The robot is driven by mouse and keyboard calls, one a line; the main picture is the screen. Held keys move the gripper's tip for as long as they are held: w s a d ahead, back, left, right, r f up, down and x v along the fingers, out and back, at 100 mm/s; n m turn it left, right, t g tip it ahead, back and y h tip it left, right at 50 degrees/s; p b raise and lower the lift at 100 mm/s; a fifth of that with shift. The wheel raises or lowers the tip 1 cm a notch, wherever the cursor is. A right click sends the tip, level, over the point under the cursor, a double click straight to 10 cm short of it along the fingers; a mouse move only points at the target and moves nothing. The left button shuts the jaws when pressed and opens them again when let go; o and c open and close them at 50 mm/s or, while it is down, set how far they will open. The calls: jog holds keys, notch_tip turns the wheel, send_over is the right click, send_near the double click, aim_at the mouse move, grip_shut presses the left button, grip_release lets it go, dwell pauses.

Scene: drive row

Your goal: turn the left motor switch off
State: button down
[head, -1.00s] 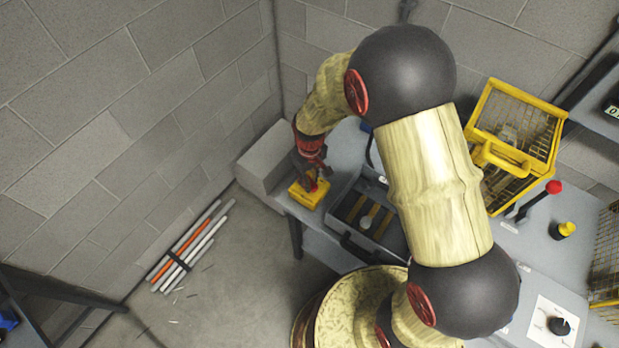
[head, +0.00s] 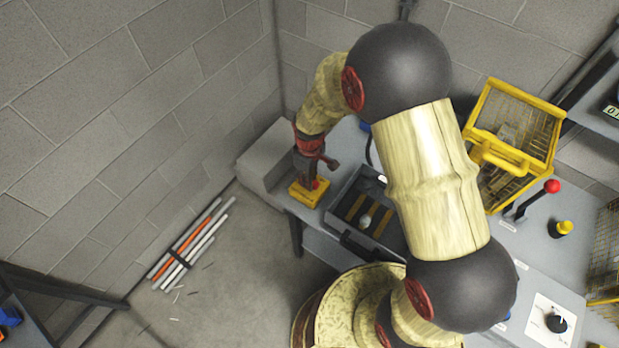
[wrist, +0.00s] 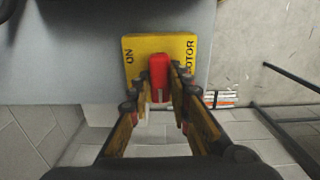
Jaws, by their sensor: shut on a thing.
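The left motor switch is a yellow box (head: 309,193) at the left end of the bench in the head view. In the wrist view its yellow face (wrist: 178,46) carries the words ON and MOTOR. Its red lever (wrist: 159,68) stands between my fingers. My gripper (wrist: 160,78) is shut on the red lever, with one finger along each side. In the head view my gripper (head: 312,176) is over the box and hides most of the lever. The OFF marking is not visible.
A grey block (head: 262,158) stands behind and left of the switch. A dark open tray (head: 344,238) lies to its right. Further right are a yellow cage (head: 515,130), a red-knobbed lever (head: 551,187) and a yellow knob (head: 565,228). Pipes (head: 190,245) lie on the floor.

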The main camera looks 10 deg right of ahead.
jog(key=c, duration=1.6)
grip_release()
jog(key=shift+c, duration=0.2)
notch_tip(320, 180, up, 12)
